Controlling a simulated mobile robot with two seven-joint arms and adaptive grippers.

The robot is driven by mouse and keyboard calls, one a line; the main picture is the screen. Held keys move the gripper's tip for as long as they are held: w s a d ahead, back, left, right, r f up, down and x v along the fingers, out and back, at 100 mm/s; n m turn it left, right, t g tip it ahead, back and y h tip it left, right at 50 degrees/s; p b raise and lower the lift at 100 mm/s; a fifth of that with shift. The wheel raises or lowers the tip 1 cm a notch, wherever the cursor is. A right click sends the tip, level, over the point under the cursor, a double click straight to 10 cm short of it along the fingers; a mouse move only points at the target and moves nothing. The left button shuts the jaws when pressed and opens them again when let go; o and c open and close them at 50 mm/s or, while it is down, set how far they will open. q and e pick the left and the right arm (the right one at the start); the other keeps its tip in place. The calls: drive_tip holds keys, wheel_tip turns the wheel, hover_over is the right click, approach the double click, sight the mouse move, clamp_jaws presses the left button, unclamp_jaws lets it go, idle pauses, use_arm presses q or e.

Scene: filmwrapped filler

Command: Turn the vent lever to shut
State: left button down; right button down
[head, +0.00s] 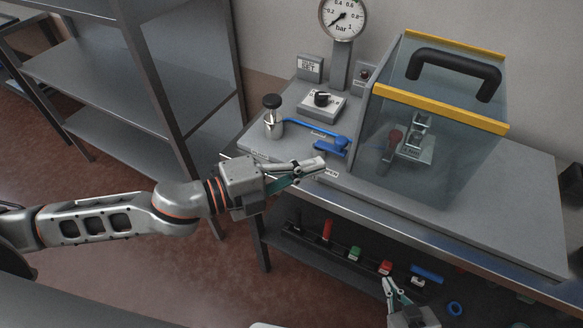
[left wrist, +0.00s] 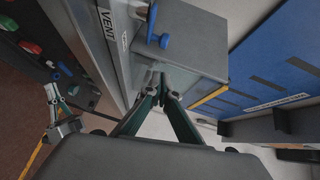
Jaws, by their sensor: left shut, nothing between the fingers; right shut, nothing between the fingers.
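The blue vent lever (head: 331,145) sits on the bench top, just left of the clear-walled chamber (head: 430,140). It also shows in the left wrist view (left wrist: 153,24), near a label reading VENT (left wrist: 107,22). My left gripper (head: 320,164) is shut and empty, at the bench's front edge just in front of the lever. In the left wrist view its fingertips (left wrist: 160,88) are together and apart from the lever. My right gripper (head: 390,284) is low in front of the lower shelf, shut and empty. I cannot read the lever's setting for certain.
The chamber has yellow edges and a black handle (head: 455,66). The lower shelf holds several coloured parts.

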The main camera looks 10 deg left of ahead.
use_arm(q)
drive_tip(key=w+d, duration=0.2)
drive_tip(key=w, duration=0.1)
drive_tip(key=w+d, duration=0.1)
drive_tip(key=shift+w+f, duration=0.15)
drive_tip(key=shift+f, duration=0.25)
drive_tip(key=shift+w+f, duration=0.1)
drive_tip(key=shift+w, duration=0.55)
use_arm(e)
drive_tip(key=shift+r, duration=0.1)
use_arm(q)
drive_tip(key=shift+w, duration=0.1)
use_arm(e)
drive_tip(key=shift+s, duration=0.1)
